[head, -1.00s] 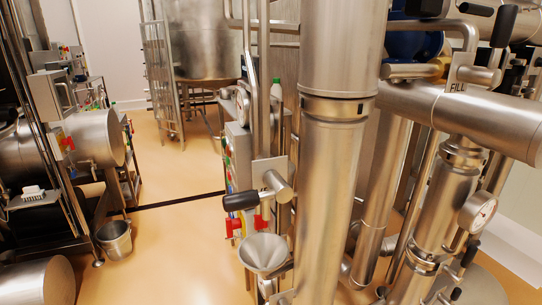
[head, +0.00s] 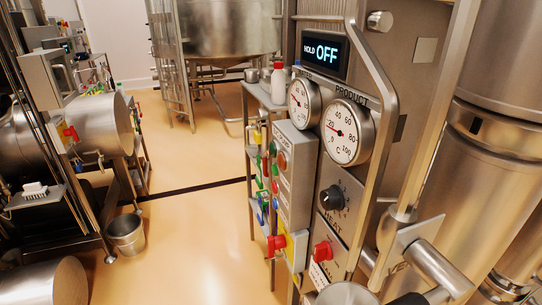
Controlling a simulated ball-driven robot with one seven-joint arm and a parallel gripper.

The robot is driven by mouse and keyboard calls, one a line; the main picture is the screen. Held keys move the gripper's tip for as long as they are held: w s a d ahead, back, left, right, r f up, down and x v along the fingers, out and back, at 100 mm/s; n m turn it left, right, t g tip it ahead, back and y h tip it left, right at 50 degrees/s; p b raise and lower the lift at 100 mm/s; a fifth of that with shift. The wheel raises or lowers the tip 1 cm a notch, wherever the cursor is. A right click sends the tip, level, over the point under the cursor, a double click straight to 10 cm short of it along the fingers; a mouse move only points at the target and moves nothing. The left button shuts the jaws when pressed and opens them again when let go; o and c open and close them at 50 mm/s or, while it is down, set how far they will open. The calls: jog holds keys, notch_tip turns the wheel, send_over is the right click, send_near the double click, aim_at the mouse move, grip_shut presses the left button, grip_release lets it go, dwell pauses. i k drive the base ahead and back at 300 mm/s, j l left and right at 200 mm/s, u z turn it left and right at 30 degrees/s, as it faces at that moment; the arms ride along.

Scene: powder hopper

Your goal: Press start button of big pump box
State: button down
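A grey control box (head: 297,165) stands right of the middle in the head view, seen at a steep angle. The lettering on the box is too small to read, so I cannot tell which button is start or whether this is the big pump box. My gripper is not in view.
Beside the box is a panel with a display (head: 326,50) reading OFF, two gauges, a black knob (head: 332,198) and another red mushroom button (head: 322,251). A bent rail and steel pipes (head: 500,130) crowd the right. A bucket (head: 126,234) stands left; the floor between is clear.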

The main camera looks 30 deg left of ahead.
aim_at(274, 169)
jog(key=j, duration=1)
jog(key=j+z, duration=0.1)
jog(key=j, duration=0.9)
jog(key=k+j, duration=0.1)
jog(key=j, duration=0.9)
